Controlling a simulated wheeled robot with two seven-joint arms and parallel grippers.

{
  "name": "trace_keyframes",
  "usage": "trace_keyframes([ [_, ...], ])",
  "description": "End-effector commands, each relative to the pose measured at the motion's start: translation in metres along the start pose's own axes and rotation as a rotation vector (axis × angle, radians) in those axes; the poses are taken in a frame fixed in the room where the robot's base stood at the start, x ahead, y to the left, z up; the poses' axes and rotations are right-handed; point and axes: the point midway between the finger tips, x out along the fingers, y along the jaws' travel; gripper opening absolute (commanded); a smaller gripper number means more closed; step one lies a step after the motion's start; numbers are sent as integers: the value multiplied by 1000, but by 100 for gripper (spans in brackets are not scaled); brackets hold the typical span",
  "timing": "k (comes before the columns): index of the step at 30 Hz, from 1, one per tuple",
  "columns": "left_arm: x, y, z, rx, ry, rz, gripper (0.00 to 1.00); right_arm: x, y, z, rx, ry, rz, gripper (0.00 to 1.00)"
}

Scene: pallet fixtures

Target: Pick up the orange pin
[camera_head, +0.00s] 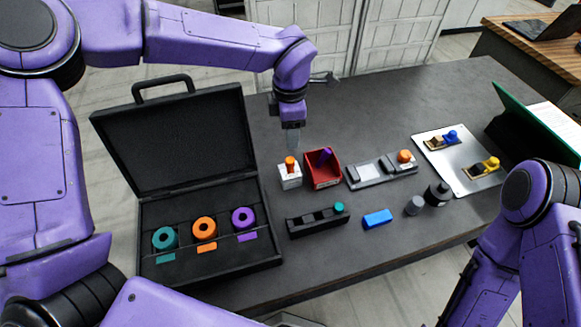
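An orange pin (290,161) stands upright in a small white block (290,179) near the middle of the table. A second orange-topped piece (404,156) sits at the right end of a grey fixture (372,175). My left gripper (293,144) points down just above and behind the white block, apart from the orange pin as far as I can see. Its fingers show edge-on, so I cannot see a gap between them. My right arm is at the lower right, and its gripper is not visible.
A red bin (322,170) with a purple pin stands right beside the white block. An open black case (215,254) holds teal, orange and purple rings. A black rack (317,221), blue block (377,218), dark cylinders (437,194) and a silver plate (457,173) stand to the right.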

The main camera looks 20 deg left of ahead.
Motion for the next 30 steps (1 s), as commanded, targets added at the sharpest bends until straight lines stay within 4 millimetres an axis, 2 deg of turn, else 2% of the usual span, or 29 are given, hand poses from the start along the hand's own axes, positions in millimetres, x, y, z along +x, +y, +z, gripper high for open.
trace_keyframes([
  [1,25,5,2,-10,-10,32,56,38,-3,16,0,-1,0,43],
  [3,31,10,3,-74,-16,58,56,66,-6,28,-1,-1,1,43],
  [6,28,11,1,-242,-18,56,56,93,-8,39,-1,-2,1,43],
  [8,24,9,0,-363,-15,38,56,103,-9,43,-1,-1,1,43],
  [10,8,4,-3,-523,6,-13,56,95,-8,40,-1,-1,1,43],
  [12,9,-1,-4,-595,25,-39,56,91,-8,38,0,-1,0,43],
  [18,45,-3,-5,-608,30,-40,56,85,-8,36,0,-1,0,43],
  [22,59,-5,-4,-606,28,-40,56,83,-7,35,0,-1,1,43],
  [27,86,-10,-5,-605,32,-39,56,68,-6,29,0,-1,1,43],
  [30,104,-10,-4,-607,28,-39,56,68,-6,28,0,-1,0,43],
])
